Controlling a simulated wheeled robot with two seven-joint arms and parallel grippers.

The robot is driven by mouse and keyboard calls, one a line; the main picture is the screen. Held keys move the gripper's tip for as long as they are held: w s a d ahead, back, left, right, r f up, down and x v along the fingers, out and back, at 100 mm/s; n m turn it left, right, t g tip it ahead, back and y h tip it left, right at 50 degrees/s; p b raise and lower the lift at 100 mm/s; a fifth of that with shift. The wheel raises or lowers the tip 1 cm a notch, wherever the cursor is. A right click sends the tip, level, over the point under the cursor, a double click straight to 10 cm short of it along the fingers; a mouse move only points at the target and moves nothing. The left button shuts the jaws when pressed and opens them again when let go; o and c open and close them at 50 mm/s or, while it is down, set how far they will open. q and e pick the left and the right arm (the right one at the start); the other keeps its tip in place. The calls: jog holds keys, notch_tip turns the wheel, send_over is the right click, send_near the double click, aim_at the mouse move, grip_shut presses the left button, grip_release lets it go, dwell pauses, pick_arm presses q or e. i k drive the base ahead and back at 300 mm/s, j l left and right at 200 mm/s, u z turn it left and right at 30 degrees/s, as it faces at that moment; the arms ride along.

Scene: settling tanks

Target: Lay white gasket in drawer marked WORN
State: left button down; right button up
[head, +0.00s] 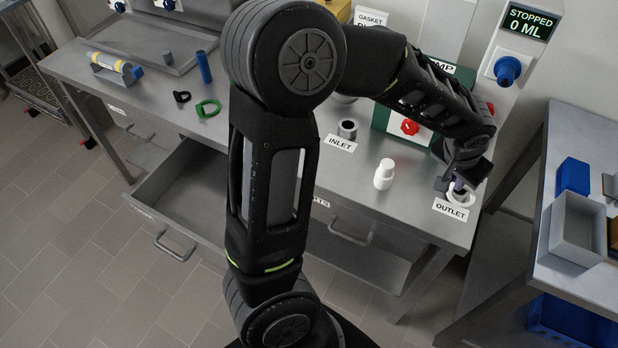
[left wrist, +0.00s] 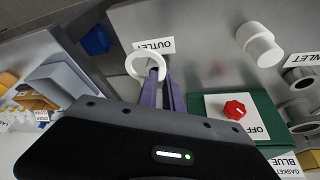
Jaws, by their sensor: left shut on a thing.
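The white gasket (head: 465,204) is a ring at the OUTLET label (head: 450,210) on the steel bench. My left gripper (head: 458,187) is shut on its rim; in the left wrist view the gasket (left wrist: 134,64) shows at the fingertips (left wrist: 157,75). I cannot tell whether the gasket is around the outlet fitting or clear of it. A drawer (head: 160,192) under the bench's left part is pulled open and looks empty; its front label is too small to read. My right gripper is not in view.
A green panel with a red knob (head: 410,127) is behind. A green gasket (head: 208,108) and a black one (head: 181,96) lie above the open drawer. The display reads STOPPED, 0 ML.

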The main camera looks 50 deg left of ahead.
aim_at(212, 210)
jog(key=k+j+u, duration=0.15)
jog(key=k, duration=0.15)
jog(key=k+j+u, duration=0.1)
jog(key=k, duration=0.2)
jog(key=k+u, duration=0.1)
jog(key=u, duration=0.15)
jog(key=k+j+u, duration=0.1)
jog(key=u, duration=0.15)
